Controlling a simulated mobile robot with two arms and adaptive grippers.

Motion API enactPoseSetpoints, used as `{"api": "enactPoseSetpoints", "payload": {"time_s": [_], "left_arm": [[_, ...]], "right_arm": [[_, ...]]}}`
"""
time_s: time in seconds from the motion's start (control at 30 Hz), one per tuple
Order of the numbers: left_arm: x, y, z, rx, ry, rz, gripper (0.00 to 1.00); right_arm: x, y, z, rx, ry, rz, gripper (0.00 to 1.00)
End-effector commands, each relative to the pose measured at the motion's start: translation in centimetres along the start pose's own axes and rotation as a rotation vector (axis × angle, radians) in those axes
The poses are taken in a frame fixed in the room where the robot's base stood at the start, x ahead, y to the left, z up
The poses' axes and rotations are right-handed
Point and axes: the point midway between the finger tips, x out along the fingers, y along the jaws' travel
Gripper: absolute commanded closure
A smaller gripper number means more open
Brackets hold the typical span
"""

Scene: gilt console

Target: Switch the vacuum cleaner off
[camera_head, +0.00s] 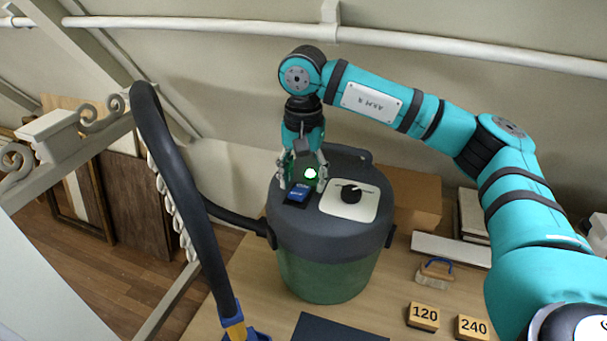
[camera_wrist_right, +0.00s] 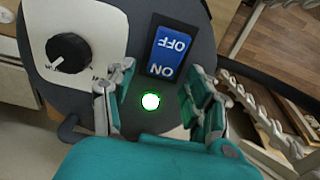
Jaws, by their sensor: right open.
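The vacuum cleaner (camera_head: 323,272) is a green drum with a dark grey lid, standing on a wooden top. Its blue rocker switch (camera_head: 297,193), marked ON and OFF, also shows in the right wrist view (camera_wrist_right: 170,52); the ON end is nearer my gripper. I cannot tell which end is pressed in. A round green lamp (camera_wrist_right: 150,101) beside the switch is lit. My right gripper (camera_head: 303,183) is over the lid, pointing down, open and empty, its fingers apart on either side of the lamp and switch's ON end. Contact cannot be told. My left gripper is out of view.
A black knob (camera_head: 351,194) on a white plate sits beside the switch. A black hose (camera_head: 190,200) arches at left. A cardboard box (camera_head: 415,197), a brush (camera_head: 436,270) and blocks marked 120 (camera_head: 423,316) and 240 (camera_head: 472,328) are to the right. A white pipe crosses above.

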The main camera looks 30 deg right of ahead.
Motion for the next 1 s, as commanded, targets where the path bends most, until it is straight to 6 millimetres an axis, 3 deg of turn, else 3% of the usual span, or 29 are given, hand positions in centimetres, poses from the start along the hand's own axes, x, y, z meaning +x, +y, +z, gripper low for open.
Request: {"api": "enactPoseSetpoints", "payload": {"time_s": [0.3,0.73,0.87,1.0], "left_arm": [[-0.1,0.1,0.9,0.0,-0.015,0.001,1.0],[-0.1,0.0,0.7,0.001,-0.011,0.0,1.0],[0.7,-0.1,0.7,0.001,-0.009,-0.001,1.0],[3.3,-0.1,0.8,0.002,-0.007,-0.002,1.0]], "right_arm": [[0.4,0.0,0.0,-0.001,0.0,0.0,0.46],[0.3,0.0,0.0,0.0,0.0,0.0,1.0],[0.6,0.0,0.1,-0.004,0.032,0.0,1.0],[0.8,-0.1,0.5,-0.009,0.172,-0.004,1.0]]}}
